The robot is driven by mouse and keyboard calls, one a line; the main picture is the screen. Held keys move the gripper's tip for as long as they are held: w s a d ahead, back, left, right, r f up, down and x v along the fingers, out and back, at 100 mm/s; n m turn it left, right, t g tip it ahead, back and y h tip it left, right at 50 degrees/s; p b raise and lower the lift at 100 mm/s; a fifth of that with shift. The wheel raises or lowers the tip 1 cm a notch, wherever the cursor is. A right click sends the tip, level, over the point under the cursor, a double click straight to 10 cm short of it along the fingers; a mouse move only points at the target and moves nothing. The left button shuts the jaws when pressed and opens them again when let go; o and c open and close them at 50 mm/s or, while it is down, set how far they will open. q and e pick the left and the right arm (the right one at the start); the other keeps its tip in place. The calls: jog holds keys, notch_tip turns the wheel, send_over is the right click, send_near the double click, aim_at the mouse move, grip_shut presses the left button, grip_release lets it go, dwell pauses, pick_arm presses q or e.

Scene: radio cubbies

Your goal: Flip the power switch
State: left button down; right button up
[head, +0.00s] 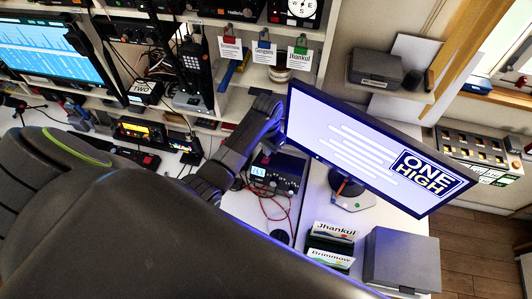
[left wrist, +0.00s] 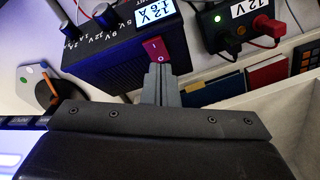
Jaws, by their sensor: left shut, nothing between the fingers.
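In the left wrist view a red rocker power switch (left wrist: 155,48) marked I and O is on the front of a black power supply box (left wrist: 110,60). My left gripper (left wrist: 160,72) is shut and empty. Its fingertips are at the lower, O end of the switch and appear to touch it or nearly so; I cannot tell which. The fingers hide part of that end. In the head view my left gripper (head: 266,106) is by the left edge of the monitor, in front of the shelves, and the switch cannot be made out. My right gripper is not in view.
The tilted monitor (head: 350,150) stands close to the right of my left gripper. In the left wrist view a dark box with red plugs (left wrist: 240,30) and a green light is at the right, with books (left wrist: 210,85) below it. A grey box (head: 400,258) stands at lower right.

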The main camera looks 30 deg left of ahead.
aim_at(267, 158)
pick_arm(q)
jog(key=shift+f+b, duration=0.45)
jog(key=shift+f, duration=0.5)
dwell(0.3)
jog(key=shift+s+f+b, duration=0.1)
jog(key=shift+f+b, duration=0.2)
jog(key=shift+f, duration=0.2)
jog(key=shift+r, duration=0.1)
notch_tip(267, 158, up, 2)
jog(key=p, duration=0.3)
jog(key=shift+r, duration=2.45)
jog(key=shift+f, duration=0.1)
